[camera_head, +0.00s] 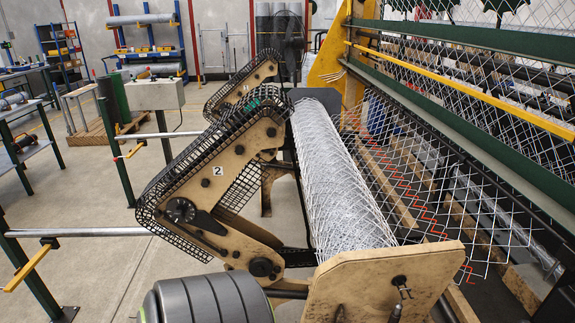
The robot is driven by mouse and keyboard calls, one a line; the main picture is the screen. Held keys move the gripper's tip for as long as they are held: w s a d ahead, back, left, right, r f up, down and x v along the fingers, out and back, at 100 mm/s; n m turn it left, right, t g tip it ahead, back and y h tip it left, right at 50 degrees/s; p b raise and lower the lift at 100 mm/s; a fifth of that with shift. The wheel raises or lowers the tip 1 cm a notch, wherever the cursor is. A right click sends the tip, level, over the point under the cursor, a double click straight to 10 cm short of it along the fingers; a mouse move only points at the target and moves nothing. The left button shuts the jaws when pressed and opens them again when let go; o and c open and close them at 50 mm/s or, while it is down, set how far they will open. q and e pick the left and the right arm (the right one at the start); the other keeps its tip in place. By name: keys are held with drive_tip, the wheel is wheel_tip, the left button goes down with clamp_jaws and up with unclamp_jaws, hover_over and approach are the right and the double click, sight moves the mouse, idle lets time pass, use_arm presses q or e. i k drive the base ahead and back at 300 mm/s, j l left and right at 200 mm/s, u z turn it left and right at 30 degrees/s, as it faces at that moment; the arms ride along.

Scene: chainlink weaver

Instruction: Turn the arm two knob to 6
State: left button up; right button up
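The arm marked "2" (218,171) is a worn yellow-tan metal arm with black mesh guarding, in the middle of the head view. A round black dial-like knob (181,210) sits on its near lower end, with small pale marks around its face. The marks are too small to read, so I cannot tell its setting. A black lever-like piece (208,222) lies just right of the knob. Neither of my grippers is in view, and nothing touches the knob.
A roll of chain-link mesh (335,185) lies right of the arm, behind a tan end plate (385,283). A dark grey ribbed rounded body (208,299) fills the bottom centre below the knob. Green posts with yellow handles (27,268) stand left. Concrete floor between is open.

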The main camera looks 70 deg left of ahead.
sight(178, 217)
drive_tip(key=u, duration=2.6)
